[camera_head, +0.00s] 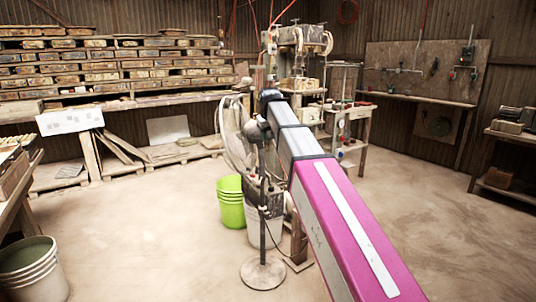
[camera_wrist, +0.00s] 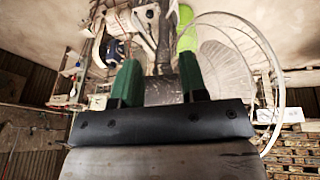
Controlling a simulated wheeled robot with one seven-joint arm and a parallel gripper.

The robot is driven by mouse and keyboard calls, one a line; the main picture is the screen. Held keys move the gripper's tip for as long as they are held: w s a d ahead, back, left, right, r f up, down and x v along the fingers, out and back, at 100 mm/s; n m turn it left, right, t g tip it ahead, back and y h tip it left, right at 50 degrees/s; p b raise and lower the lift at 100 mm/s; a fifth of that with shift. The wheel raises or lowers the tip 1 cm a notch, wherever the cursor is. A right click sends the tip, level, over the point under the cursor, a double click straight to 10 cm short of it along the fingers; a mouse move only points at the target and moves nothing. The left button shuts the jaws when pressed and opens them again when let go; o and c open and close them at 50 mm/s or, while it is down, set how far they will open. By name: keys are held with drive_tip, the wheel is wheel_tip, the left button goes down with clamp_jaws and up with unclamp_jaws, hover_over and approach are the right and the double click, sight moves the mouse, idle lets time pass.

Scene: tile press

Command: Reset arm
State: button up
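My gripper (camera_wrist: 160,62) shows in the wrist view with its two green fingers standing apart. It looks open, and I see nothing clearly held between them. A dark post and machine parts show beyond the fingertips in that view. In the head view my magenta and grey arm reaches forward from the lower right towards the tile press (camera_head: 298,42). The gripper itself is hidden behind the arm's far end there. I cannot tell how far the fingers are from the press.
A pedestal fan (camera_head: 236,140) stands close left of my arm, its round base (camera_head: 263,272) on the floor. Lime green buckets (camera_head: 230,204) stand beside it. Shelves of tiles (camera_head: 70,70) line the left wall. A workbench (camera_head: 420,98) stands right. Open floor lies left and right.

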drive_tip(key=s+d+f+m+g, duration=0.1)
drive_tip(key=s+d+f, duration=0.2)
drive_tip(key=f, duration=0.5)
drive_tip(key=s+d+f, duration=0.2)
drive_tip(key=d+f, duration=0.1)
drive_tip(key=f, duration=0.5)
drive_tip(key=s+d+f+m+g, duration=0.1)
drive_tip(key=s+d+f, duration=0.5)
drive_tip(key=s+f, duration=0.5)
drive_tip(key=s+d+f+m+g, duration=0.1)
drive_tip(key=s+d+f+m, duration=0.1)
drive_tip(key=s+d+f, duration=0.4)
drive_tip(key=s+f, duration=0.5)
drive_tip(key=f, duration=0.5)
drive_tip(key=shift+s+d+g, duration=0.2)
drive_tip(key=shift+s+g, duration=0.15)
drive_tip(key=shift+g, duration=0.05)
